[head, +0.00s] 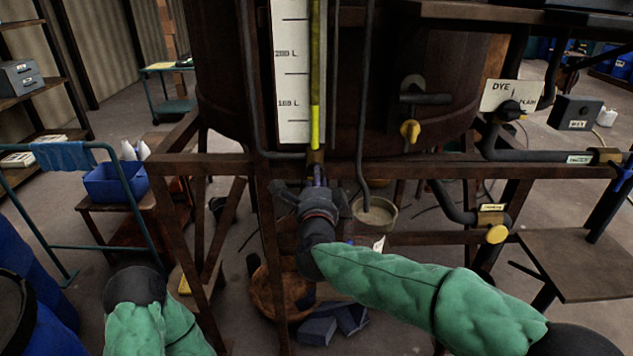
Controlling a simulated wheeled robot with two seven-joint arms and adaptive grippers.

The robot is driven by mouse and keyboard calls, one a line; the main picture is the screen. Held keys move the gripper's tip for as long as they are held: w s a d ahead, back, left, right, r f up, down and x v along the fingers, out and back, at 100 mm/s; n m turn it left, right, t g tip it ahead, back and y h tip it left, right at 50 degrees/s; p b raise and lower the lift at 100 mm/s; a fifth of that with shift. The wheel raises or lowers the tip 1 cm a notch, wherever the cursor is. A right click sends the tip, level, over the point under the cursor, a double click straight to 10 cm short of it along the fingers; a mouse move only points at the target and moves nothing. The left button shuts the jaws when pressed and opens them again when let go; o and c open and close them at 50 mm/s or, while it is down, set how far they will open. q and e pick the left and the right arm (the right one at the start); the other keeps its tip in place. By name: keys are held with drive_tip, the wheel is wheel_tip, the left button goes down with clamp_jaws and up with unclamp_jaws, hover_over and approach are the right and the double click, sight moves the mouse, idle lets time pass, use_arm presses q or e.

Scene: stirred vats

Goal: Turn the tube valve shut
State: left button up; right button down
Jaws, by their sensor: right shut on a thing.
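The sight tube (316,80) with a yellow-green column runs down beside a white litre scale (292,75) on the vat. At its foot is the tube valve (316,157), a small brownish fitting just above the wooden rail. My right gripper (318,184) reaches up from below to the foot of the tube. It is shut on a small purplish part there, which looks like the valve's handle. The fingers hide most of it, so I cannot tell which way the handle points. My left arm shows at the lower left, but its gripper fingers do not show.
The wooden rail (215,166) crosses just behind my right gripper. A hanging hose drops into a bucket (375,215) to its right. A yellow-handled tap (410,131) and dye pipes (520,155) stand further right. A blue bin (115,183) is at left.

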drive_tip(key=c, duration=1.1)
unclamp_jaws()
drive_tip(key=shift+o, duration=0.2)
drive_tip(key=s, duration=1.2)
drive_tip(key=shift+f, duration=0.1)
